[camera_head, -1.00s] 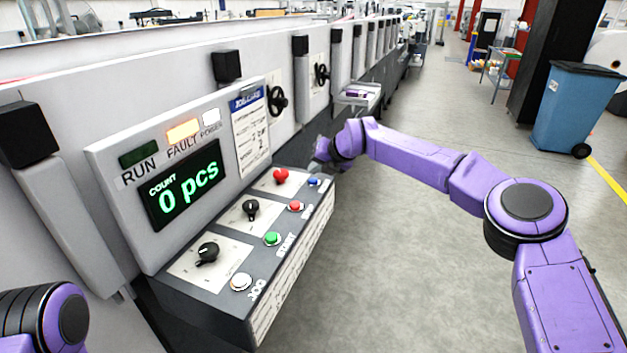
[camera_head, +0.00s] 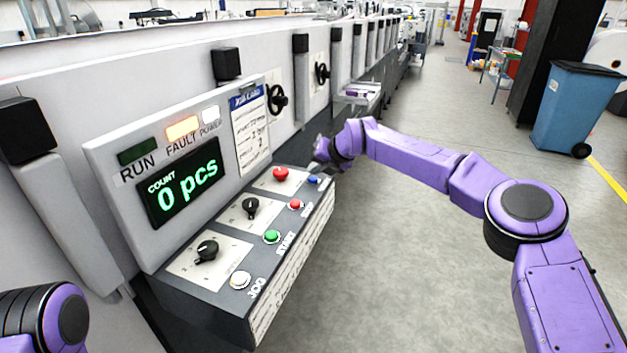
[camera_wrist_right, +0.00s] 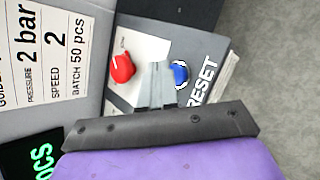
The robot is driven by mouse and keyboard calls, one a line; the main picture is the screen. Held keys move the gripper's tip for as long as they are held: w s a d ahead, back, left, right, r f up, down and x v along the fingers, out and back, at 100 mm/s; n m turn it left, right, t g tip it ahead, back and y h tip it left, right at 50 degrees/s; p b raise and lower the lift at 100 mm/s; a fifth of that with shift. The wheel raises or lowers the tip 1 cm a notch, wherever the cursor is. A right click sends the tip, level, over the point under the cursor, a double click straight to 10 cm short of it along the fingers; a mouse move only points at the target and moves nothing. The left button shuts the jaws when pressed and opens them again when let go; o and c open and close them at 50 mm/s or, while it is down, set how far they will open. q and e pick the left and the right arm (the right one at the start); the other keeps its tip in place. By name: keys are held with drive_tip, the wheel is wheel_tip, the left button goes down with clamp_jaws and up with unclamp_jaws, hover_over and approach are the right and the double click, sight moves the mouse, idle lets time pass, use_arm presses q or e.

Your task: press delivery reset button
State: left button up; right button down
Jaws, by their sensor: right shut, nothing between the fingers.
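The blue button (camera_head: 313,179) sits at the far end of the dark control panel, beside the red mushroom knob (camera_head: 281,173). In the right wrist view the blue button (camera_wrist_right: 181,73) has a pale ring and the word RESET printed beside it. My right gripper (camera_head: 320,150) is near the panel's far end, small and partly hidden by its own wrist. In the wrist view its fingers (camera_wrist_right: 157,70) are shut and empty, between the red knob and the blue button. Whether they touch the panel cannot be told. My left gripper is out of view; only part of that arm shows.
The panel (camera_head: 185,302) also carries a red button (camera_head: 296,205), a green button (camera_head: 272,237), a white button (camera_head: 240,280) and two black selectors. The display (camera_head: 181,187) reads 0 pcs; the FAULT lamp (camera_head: 182,128) glows orange. Open floor lies right of the panel.

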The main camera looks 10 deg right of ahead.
sight(316, 179)
drive_tip(key=shift+f+b, duration=0.45)
drive_tip(key=shift+f, duration=0.3)
idle(0.6)
drive_tip(key=shift+r, duration=0.1)
drive_tip(key=shift+r+p, duration=0.6)
drive_tip(key=shift+r, duration=0.25)
drive_tip(key=shift+r, duration=0.15)
drive_tip(key=shift+r+p, duration=1.7)
drive_tip(key=shift+r, duration=0.75)
drive_tip(key=shift+f, duration=0.1)
